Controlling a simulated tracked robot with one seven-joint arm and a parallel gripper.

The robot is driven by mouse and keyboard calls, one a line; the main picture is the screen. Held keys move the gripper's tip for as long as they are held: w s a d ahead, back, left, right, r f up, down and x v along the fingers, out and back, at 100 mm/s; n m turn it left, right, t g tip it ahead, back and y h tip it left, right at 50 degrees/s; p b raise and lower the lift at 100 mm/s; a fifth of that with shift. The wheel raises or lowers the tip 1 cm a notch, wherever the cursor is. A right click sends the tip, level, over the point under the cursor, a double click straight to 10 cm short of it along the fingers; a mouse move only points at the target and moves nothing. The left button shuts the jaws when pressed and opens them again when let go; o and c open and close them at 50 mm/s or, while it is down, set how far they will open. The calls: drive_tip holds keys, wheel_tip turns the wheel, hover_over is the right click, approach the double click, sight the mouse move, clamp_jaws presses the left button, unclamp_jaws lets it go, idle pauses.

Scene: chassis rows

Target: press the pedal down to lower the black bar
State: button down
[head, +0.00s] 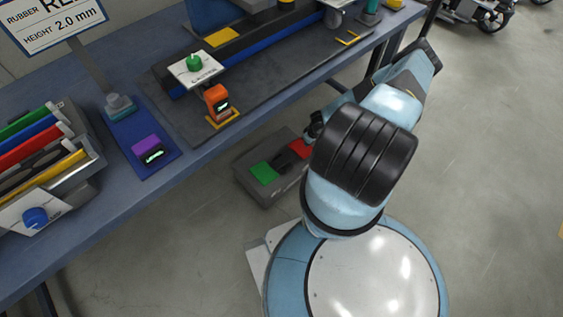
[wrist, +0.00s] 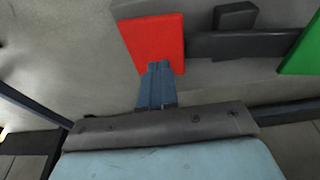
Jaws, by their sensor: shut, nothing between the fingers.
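The pedal unit (head: 242,178) is a dark grey box on the floor below the bench edge. It has a green pad (head: 264,173) and a red pad (head: 299,147) on top, with a dark piece between them. In the wrist view, my gripper (wrist: 158,67) is shut and empty, its tips overlapping the lower edge of the red pad (wrist: 150,38). I cannot tell whether they touch it. My arm hides the gripper in the head view.
The blue bench (head: 95,225) runs along the left. It carries an orange device (head: 216,98), a green knob (head: 194,62), a purple device (head: 147,146) and a rack of coloured folders (head: 45,150). Bench legs stand near my arm.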

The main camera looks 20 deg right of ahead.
drive_tip(key=shift+v, duration=2.4)
drive_tip(key=shift+s+d+f, duration=0.1)
drive_tip(key=shift+s, duration=0.1)
